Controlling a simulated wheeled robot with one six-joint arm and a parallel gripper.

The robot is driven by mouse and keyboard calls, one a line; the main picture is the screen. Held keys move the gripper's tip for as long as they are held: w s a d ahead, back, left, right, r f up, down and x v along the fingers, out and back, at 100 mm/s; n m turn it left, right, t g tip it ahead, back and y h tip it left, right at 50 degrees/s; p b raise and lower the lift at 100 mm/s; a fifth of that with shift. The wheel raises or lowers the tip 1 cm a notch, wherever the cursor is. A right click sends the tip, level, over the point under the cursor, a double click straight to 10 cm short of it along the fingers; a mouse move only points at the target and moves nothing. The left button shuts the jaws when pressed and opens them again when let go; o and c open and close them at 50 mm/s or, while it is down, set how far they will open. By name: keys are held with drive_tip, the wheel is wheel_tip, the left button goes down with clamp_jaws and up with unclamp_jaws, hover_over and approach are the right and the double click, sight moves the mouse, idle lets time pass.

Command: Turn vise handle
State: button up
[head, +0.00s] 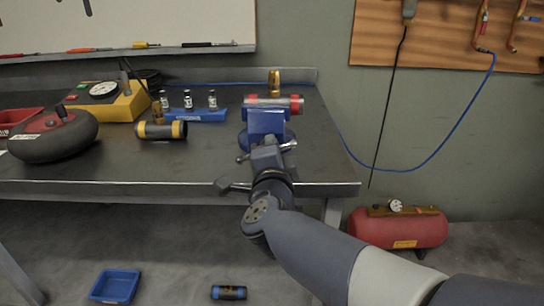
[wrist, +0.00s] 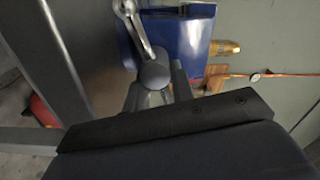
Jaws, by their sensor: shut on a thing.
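A blue bench vise (head: 266,122) stands at the front right of the workbench, and its blue body fills the upper middle of the wrist view (wrist: 182,40). A rod with red ends (head: 272,101) lies across its top. The silver vise handle (wrist: 133,20) runs from the top of the wrist view down to a round grey hub (wrist: 153,74). My gripper (wrist: 156,92) is shut on the handle at this hub, in front of the vise. In the head view my gripper (head: 267,158) covers part of the handle; the exact contact is hidden.
The workbench (head: 100,168) also carries a yellow gauge box (head: 125,103), a wheel (head: 55,137), a blue tray of small bottles (head: 205,115) and a black-yellow cylinder (head: 160,130). A red tank (head: 400,230) stands right. A blue bin (head: 115,285) is on the floor.

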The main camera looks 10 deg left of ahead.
drive_tip(key=shift+f+m+b, duration=0.2)
drive_tip(key=shift+m+b, duration=0.1)
drive_tip(key=shift+m, duration=0.3)
drive_tip(key=o, duration=1)
drive_tip(key=shift+r, duration=0.1)
drive_tip(key=p+v, duration=0.2)
drive_tip(key=v, duration=0.9)
